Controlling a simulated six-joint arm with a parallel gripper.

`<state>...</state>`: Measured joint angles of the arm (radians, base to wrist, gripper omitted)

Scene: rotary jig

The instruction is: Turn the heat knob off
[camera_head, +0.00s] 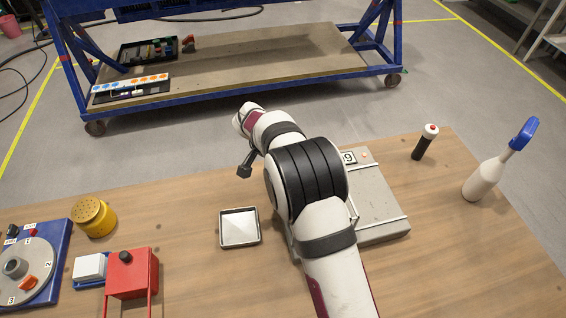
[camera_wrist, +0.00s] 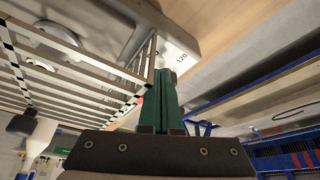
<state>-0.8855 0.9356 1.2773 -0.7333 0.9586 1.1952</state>
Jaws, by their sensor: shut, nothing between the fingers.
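I cannot pick out the heat knob for certain in either view. A grey flat unit (camera_head: 378,200) with light rails stands on the table, partly hidden behind my arm; it carries a label reading "9", cut off by the arm, and a small reddish dot. In the wrist view a grey bar (camera_wrist: 205,25) bears a "120" label beside a wire rack (camera_wrist: 75,75). My gripper (camera_wrist: 166,75) has green fingers, shut and empty; their tips appear just below the label, and I cannot tell whether they touch anything. In the head view the fingers cannot be made out.
A square tray (camera_head: 258,228) lies left of my arm. A red box (camera_head: 132,275), a yellow can (camera_head: 94,217) and a blue-based dial jig (camera_head: 55,262) stand further left. A dark handle (camera_head: 424,146) and a white bottle (camera_head: 482,182) stand at right.

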